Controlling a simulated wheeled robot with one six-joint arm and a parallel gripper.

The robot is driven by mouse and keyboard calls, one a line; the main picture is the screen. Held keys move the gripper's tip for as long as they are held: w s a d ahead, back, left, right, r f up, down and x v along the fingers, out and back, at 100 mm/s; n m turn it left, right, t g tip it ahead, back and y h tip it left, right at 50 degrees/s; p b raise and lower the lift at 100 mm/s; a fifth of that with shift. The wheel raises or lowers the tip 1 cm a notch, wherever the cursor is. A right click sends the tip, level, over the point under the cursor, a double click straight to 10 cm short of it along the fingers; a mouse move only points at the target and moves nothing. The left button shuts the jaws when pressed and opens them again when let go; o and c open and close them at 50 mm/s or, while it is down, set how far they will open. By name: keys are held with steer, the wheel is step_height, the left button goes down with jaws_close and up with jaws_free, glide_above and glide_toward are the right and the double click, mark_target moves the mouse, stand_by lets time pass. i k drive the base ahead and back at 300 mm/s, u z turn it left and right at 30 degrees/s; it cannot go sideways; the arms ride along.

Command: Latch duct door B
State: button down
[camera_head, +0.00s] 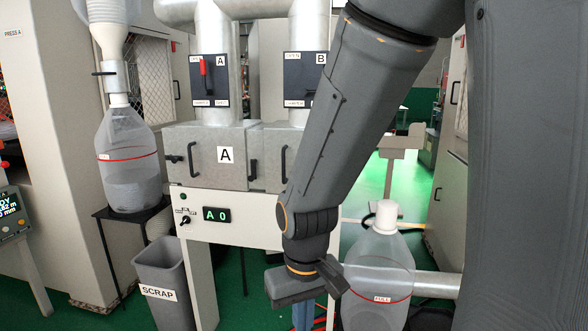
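A grey metal duct box door marked A (208,172) stands in the middle of the view. To its right is a second grey box front (268,143), which lines up with the duct under panel B (299,70). My arm covers most of this second front, so its label and any latch on its right side are hidden. A dark vertical handle (283,166) shows near its left part. Whether this door is closed flush or latched cannot be told. My gripper (305,284) hangs below and in front of the boxes, apart from them, its finger gap unclear.
Panel A (208,80) has a red lever. A display (216,214) reads "A 0" below the boxes. A scrap bin (168,280) stands at lower left. A clear bottle (378,275) stands just right of my gripper. Another large bottle (127,165) is at left.

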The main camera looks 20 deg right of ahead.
mark_target(251, 178)
steer(key=z, duration=0.15)
steer(key=i, duration=0.4)
steer(key=u, duration=0.05)
steer(key=k, duration=0.55)
steer(key=u, duration=0.15)
steer(key=i, duration=1.15)
steer(key=z, duration=0.5)
